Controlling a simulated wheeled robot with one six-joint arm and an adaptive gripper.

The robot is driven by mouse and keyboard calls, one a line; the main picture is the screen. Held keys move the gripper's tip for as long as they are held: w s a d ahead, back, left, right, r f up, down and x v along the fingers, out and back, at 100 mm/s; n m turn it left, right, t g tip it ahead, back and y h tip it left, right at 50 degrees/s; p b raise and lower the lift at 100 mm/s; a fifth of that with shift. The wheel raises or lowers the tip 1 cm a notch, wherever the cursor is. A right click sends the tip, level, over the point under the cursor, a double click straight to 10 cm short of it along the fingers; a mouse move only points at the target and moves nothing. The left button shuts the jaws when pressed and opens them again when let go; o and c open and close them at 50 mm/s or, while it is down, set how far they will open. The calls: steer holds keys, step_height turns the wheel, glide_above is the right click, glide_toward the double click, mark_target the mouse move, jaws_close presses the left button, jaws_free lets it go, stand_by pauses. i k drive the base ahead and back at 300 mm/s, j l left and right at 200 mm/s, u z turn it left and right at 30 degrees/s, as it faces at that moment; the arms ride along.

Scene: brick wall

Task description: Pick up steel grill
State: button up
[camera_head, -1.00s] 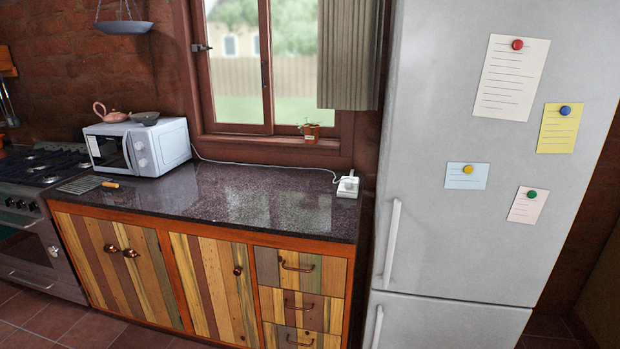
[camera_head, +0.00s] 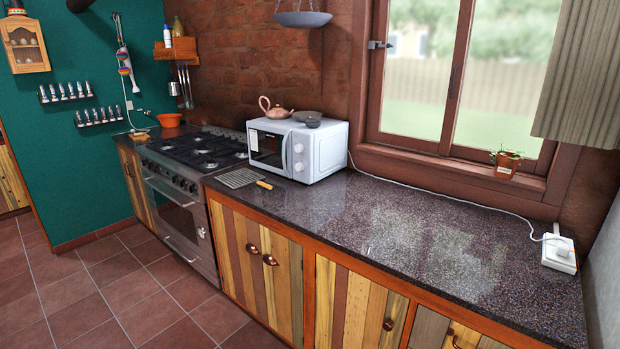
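The steel grill (camera_head: 238,178) is a flat grey grate with a short wooden handle (camera_head: 264,185). It lies on the dark stone counter (camera_head: 400,238), in front of the white microwave (camera_head: 318,155) and just right of the stove (camera_head: 205,150). Its handle points right, towards the room side of the microwave. My gripper is not in this view.
A pink teapot (camera_head: 273,108) and a dark bowl stand on the microwave. A white cord runs along the counter to a socket block (camera_head: 559,254) at the right. A hanging scale pan (camera_head: 303,18) is above. The tiled floor (camera_head: 110,285) at the left is clear.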

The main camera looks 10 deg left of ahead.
mark_target(239, 178)
steer(key=i+u, duration=0.55)
steer(key=i, duration=0.15)
steer(key=i+j+z, duration=0.25)
steer(key=i, duration=0.2)
steer(key=i+j+z, duration=0.25)
steer(key=i+j, duration=0.15)
